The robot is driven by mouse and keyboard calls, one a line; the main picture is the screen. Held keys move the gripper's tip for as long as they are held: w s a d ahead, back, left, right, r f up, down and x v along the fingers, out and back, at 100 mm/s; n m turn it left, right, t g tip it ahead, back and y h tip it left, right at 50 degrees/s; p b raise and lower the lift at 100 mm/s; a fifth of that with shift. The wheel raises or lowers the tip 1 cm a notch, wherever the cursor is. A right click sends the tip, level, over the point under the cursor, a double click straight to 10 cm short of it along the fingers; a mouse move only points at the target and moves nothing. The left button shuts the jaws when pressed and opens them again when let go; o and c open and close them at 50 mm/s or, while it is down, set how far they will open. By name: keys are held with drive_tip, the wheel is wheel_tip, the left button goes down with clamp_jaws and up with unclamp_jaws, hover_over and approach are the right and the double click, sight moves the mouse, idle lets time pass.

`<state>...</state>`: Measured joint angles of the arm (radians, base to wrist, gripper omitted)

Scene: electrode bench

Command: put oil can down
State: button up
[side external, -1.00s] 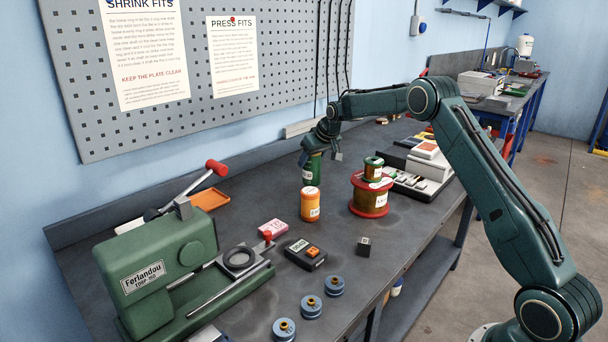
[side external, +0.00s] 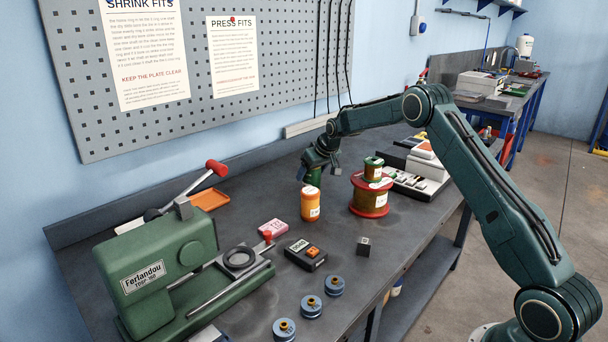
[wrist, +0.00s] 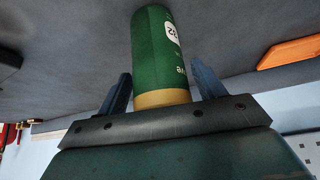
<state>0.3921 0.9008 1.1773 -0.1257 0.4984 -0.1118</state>
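The oil can is a green cylinder (side external: 313,176) with a gold band at the gripper end and a white label, which shows in the wrist view (wrist: 160,50). My gripper (side external: 316,166) is above the dark bench (side external: 215,240), behind the orange can, pointing down.
The orange can (side external: 310,204) stands just in front. An orange tray (side external: 210,199) lies to the left, and a green press (side external: 160,270) stands nearer. The bench behind the orange can looks clear.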

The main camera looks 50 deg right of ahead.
drive_tip(key=shift+o, duration=0.2)
drive_tip(key=shift+r, duration=0.1)
drive_tip(key=shift+s+r, duration=0.35)
drive_tip(key=shift+r, duration=0.3)
drive_tip(key=v, duration=1)
drive_tip(key=shift+s+r, duration=0.2)
drive_tip(key=shift+r, duration=0.05)
drive_tip(key=shift+a, duration=0.15)
